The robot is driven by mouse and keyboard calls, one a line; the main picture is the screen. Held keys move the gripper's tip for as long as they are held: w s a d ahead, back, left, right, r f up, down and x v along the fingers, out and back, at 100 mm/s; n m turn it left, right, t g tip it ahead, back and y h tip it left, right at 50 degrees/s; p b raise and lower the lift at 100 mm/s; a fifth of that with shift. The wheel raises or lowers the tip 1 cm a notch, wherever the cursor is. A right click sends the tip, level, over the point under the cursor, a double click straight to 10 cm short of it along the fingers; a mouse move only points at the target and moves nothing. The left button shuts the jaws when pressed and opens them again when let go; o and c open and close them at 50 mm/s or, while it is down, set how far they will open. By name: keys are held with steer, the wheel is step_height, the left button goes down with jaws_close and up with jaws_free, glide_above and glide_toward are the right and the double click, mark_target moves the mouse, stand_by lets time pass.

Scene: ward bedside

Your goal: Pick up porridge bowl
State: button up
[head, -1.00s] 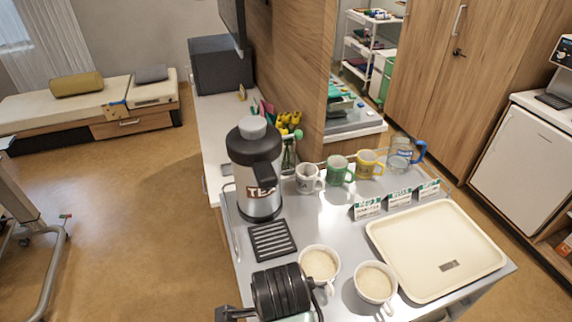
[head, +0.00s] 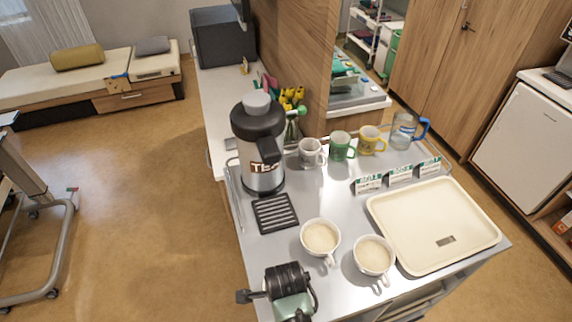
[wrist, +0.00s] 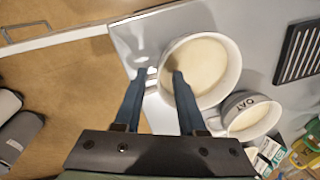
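Two white handled bowls filled with pale porridge stand upright on the grey trolley top in the head view: a left one (head: 320,237) and a right one (head: 373,255). In the wrist view a large porridge bowl (wrist: 205,68) fills the upper middle, and a second bowl marked OAT (wrist: 252,116) stands lower right. I cannot tell which head-view bowl is the large one. My gripper (wrist: 159,72) is open; one finger shows outside the large bowl's rim near its handle, the other overlaps the rim. Contact is unclear. In the head view my wrist hides the fingers.
A cream tray (head: 470,262) lies right of the bowls. A black grille (head: 274,213) and a tea dispenser (head: 260,150) stand left. Small sign cards (head: 401,173) and several mugs (head: 342,147) line the back.

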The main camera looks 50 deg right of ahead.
steer(key=shift+f, duration=0.25)
jaws_close()
steer(key=shift+r, duration=0.1)
stand_by(1.2)
